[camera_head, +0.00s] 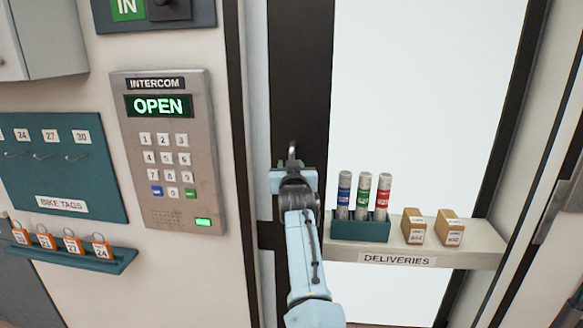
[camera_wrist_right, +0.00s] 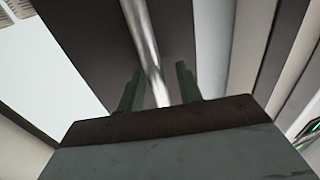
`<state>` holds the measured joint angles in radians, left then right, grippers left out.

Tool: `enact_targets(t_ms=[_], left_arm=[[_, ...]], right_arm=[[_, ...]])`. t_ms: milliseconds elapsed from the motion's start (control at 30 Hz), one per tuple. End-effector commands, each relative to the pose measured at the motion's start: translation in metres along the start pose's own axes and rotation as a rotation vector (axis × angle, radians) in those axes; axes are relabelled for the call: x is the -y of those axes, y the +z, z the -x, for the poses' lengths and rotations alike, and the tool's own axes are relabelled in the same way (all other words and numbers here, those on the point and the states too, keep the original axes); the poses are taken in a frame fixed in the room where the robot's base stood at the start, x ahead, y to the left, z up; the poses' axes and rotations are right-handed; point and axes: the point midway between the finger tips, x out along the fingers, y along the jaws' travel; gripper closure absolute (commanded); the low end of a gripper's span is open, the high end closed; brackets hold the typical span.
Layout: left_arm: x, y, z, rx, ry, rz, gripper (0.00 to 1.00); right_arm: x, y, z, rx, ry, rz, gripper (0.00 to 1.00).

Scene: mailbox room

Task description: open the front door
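The front door has a dark frame (camera_head: 300,70) around a bright pale pane (camera_head: 430,90). Its metal handle (camera_head: 292,149) is an upright bar on the dark left stile, mostly hidden behind my right gripper (camera_head: 293,166). In the right wrist view the silver handle bar (camera_wrist_right: 145,40) runs down between the two green fingers of the gripper (camera_wrist_right: 158,88). The fingers are apart, with a gap showing on each side of the bar. The door looks shut. My left gripper is not in view.
The intercom (camera_head: 166,150) left of the door reads OPEN, with a lit green light. A DELIVERIES shelf (camera_head: 398,260) right of my arm bears a teal rack (camera_head: 360,230) of tubes and two small boxes (camera_head: 432,228). A bike-tag board (camera_head: 60,165) hangs at left.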

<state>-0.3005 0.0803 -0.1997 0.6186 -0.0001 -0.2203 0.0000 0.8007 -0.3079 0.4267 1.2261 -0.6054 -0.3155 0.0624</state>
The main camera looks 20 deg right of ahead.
Motion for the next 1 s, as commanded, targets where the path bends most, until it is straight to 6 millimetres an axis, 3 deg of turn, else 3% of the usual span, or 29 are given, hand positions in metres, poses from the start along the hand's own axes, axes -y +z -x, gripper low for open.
enact_targets(t_ms=[167, 600, 1000], left_arm=[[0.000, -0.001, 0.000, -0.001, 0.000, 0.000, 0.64], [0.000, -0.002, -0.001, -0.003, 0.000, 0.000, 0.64], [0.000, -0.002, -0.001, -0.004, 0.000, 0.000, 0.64]], right_arm=[[-0.001, -0.011, 0.000, -0.004, 0.002, 0.001, 0.65], [0.001, -0.088, 0.000, -0.004, -0.001, 0.000, 0.65], [0.002, -0.101, 0.001, 0.000, -0.001, 0.001, 0.65]])
